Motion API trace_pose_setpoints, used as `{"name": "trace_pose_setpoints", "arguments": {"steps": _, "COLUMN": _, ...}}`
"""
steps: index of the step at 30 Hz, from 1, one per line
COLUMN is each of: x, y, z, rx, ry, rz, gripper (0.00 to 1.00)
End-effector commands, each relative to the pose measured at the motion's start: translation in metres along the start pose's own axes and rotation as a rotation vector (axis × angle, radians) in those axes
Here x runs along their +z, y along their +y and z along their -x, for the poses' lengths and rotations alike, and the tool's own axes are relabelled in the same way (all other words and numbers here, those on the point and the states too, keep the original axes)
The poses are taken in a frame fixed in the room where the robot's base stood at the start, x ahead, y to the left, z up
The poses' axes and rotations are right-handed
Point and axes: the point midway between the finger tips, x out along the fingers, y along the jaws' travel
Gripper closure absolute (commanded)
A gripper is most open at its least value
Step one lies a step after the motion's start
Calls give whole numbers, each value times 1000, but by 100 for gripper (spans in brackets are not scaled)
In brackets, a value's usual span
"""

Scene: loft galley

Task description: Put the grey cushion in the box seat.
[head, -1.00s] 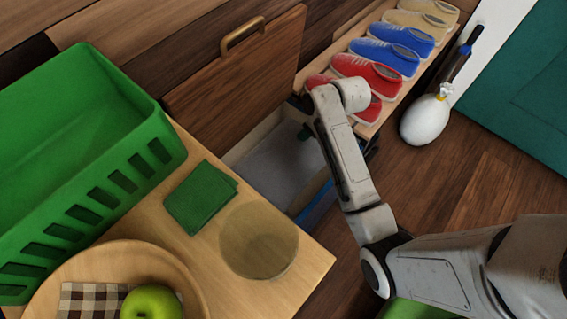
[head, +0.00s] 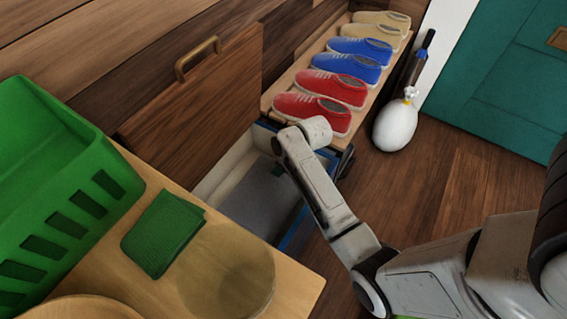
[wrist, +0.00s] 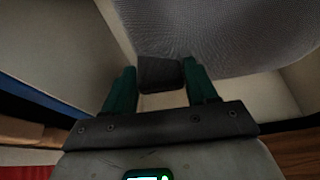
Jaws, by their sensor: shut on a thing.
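The box seat's lid (head: 225,85) stands raised, and its pale inner wall (head: 222,168) shows in the head view. The grey cushion (head: 255,203) shows inside the opening, partly behind my arm. In the wrist view its woven grey surface (wrist: 225,35) fills the top, between pale box walls. My gripper (wrist: 160,80) has its green fingers on either side of a dark grey block or tab at the cushion's edge, and is shut on it. The cushion's underside is hidden, so I cannot tell whether it rests on the box floor. In the head view my arm mostly hides the gripper.
A shoe rack (head: 275,90) with several shoes adjoins the box. A white vase-like object (head: 396,125) stands on the floor. A wooden table (head: 300,292) in front holds a green crate (head: 50,140), a green cloth (head: 162,232) and a round translucent vessel (head: 228,282). Floor at right is open.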

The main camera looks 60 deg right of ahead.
Motion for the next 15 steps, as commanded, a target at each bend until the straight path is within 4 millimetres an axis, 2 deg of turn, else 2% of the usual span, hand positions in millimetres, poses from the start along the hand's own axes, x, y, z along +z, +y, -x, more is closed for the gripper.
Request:
{"name": "trace_pose_setpoints", "arguments": {"steps": 1, "x": 0, "y": 0, "z": -1, "rx": 0, "ry": 0, "rz": 0, "gripper": 42}}
{"name": "trace_pose_setpoints", "arguments": {"steps": 9, "x": 0, "y": 0, "z": -1, "rx": 0, "ry": 0, "rz": 0, "gripper": 17}}
{"name": "trace_pose_setpoints", "arguments": {"steps": 15, "x": 0, "y": 0, "z": -1, "rx": -1, "ry": 0, "rz": 0, "gripper": 17}}
